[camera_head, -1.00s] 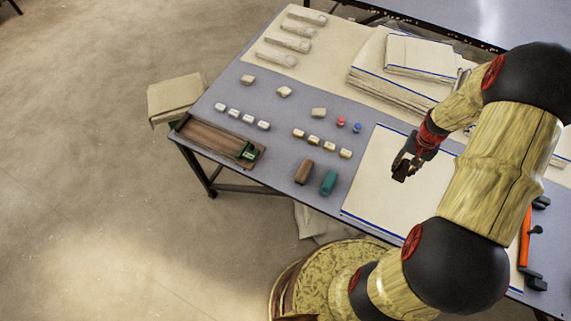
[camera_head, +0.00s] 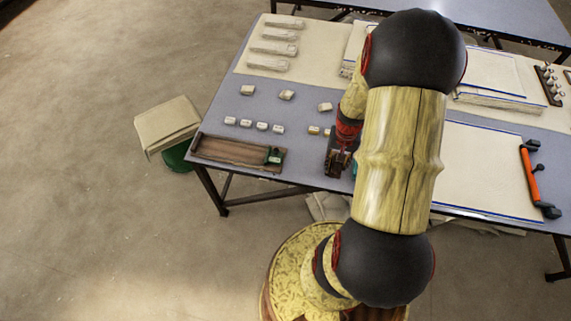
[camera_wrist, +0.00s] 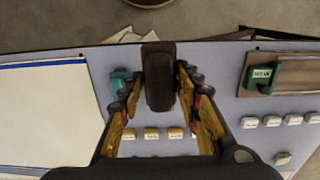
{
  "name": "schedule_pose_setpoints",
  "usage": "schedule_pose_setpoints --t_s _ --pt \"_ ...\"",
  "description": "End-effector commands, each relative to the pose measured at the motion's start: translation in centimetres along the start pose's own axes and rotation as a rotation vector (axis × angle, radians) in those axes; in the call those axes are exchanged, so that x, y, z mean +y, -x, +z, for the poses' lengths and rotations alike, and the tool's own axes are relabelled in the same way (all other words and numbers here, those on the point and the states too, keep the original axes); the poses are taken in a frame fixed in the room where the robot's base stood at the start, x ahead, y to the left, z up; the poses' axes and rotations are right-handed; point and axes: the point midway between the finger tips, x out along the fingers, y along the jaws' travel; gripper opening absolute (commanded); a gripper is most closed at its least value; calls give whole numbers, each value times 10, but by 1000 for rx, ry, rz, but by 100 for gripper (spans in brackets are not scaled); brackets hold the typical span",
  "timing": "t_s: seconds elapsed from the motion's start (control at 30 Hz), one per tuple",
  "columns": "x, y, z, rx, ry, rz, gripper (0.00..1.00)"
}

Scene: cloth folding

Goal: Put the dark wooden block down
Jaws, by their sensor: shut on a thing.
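The dark wooden block (camera_wrist: 159,82) is held between the two fingers of my gripper (camera_wrist: 158,72) in the wrist view. My gripper (camera_head: 338,160) is over the front part of the grey table (camera_head: 215,105), right of the brown tray (camera_head: 228,152). Whether the block touches the table cannot be told. A teal block (camera_wrist: 118,82) lies just left of my fingers in the wrist view. The lighter brown block seen earlier beside the teal one cannot be made out, as the held block and arm cover that spot.
A white blue-edged cloth (camera_head: 482,165) lies to the right, with an orange-handled tool (camera_head: 530,175) on it. Small white blocks (camera_head: 262,127) stand in a row behind the tray. My arm hides the table's middle.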

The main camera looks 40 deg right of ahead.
Motion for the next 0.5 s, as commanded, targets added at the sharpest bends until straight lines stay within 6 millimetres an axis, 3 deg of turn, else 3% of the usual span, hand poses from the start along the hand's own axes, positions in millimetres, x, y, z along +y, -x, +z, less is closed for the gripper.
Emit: schedule_pose_setpoints --t_s 0.17,0.5 --pt "-17 -11 -12 1 -1 0 6" --pt "-76 -48 -57 0 0 0 6"
